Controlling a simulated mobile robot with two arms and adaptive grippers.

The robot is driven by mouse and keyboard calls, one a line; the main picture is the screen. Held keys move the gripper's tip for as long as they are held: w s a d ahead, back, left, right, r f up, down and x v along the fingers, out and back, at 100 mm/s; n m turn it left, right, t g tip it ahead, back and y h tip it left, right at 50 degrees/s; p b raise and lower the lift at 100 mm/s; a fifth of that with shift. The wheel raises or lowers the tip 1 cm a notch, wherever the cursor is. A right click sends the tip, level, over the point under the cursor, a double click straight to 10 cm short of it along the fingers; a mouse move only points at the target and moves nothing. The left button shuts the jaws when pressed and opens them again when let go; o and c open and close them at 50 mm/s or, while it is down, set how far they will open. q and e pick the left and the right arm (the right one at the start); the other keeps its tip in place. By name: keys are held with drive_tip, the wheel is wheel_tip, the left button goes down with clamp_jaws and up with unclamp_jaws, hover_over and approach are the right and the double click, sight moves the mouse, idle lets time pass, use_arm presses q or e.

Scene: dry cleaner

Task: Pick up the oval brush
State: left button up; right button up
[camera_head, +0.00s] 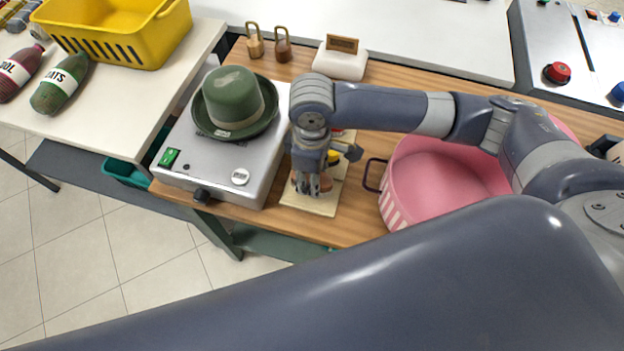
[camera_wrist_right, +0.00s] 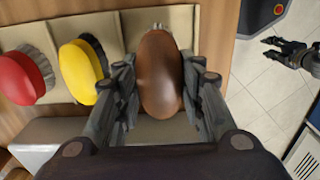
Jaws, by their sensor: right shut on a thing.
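The oval brush (camera_wrist_right: 160,72) has a smooth brown oval back. In the right wrist view it lies between the fingers of my right gripper (camera_wrist_right: 163,90), which is shut on it. In the head view my right gripper (camera_head: 313,190) points down at the near end of a cream board (camera_head: 312,207) and mostly hides the brush. I cannot tell whether the brush is clear of the board. My left gripper (camera_wrist_right: 270,48) shows small at the right of the right wrist view, over the tiled floor, with fingers apart and empty.
A red brush (camera_wrist_right: 18,78) and a yellow brush (camera_wrist_right: 76,70) are on the board beside the oval brush. A grey machine with a green hat (camera_head: 235,97) stands left of the board. A pink basket (camera_head: 440,180) stands right. A white block (camera_head: 340,62) is behind.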

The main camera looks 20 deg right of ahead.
drive_tip(key=s+a+r+b, duration=0.1)
drive_tip(key=s+a+r, duration=0.1)
drive_tip(key=s+a, duration=0.7)
drive_tip(key=s, duration=0.4)
drive_tip(key=shift+a+r+b, duration=0.25)
drive_tip(key=shift+b, duration=0.05)
drive_tip(key=shift+o, duration=0.9)
drive_tip(key=shift+w+d, duration=0.1)
drive_tip(key=shift+w, duration=0.05)
drive_tip(key=shift+c, duration=0.2)
